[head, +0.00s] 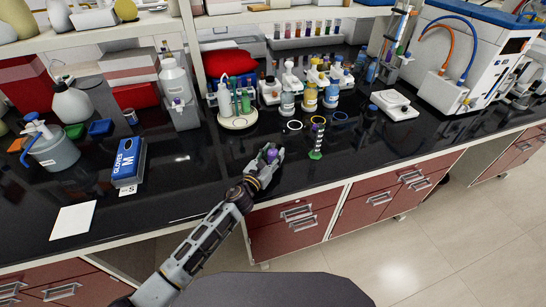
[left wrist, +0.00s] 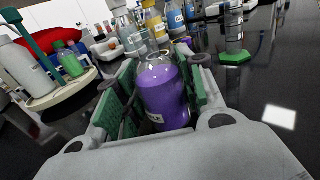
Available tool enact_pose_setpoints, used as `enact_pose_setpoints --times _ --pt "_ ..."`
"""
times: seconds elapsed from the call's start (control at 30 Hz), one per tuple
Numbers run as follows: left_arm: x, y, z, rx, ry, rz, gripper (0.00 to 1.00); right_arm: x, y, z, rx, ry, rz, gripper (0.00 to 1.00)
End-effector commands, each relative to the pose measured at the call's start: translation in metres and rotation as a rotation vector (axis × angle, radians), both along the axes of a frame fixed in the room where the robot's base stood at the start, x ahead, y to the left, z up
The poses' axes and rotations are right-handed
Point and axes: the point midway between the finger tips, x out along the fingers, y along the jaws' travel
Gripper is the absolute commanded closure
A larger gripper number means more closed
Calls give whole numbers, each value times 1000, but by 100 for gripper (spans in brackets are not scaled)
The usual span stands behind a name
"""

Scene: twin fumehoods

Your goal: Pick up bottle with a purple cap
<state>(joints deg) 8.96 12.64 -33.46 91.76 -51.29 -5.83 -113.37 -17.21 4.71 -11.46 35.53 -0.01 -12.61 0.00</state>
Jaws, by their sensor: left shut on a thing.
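My left gripper (head: 271,156) is over the front part of the black bench. It is shut on a small bottle with purple contents, which shows between its fingers in the left wrist view (left wrist: 163,92). The bottle has a pale label low on its side and a clear upper part pointing away from the wrist. In the head view the fingers hide most of the bottle and only a purple patch shows. Whether the bottle touches the bench is hard to tell. My right gripper is not in view.
A cylinder on a green hexagonal base (head: 315,155) stands just right of the gripper. Behind are white, yellow and blue rings (head: 340,116) and several labelled bottles (head: 309,98). A round rack (head: 238,122) stands at the back left. Bare bench lies left of the gripper.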

Motion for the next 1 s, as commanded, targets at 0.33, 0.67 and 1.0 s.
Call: enact_pose_setpoints --times 0.33,0.67,1.0 --pt "0 0 4 0 -2 -1 89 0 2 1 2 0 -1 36" --pt "1 0 29 2 -3 -1 89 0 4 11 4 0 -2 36" --pt "0 0 74 2 -5 -2 89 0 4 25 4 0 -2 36"
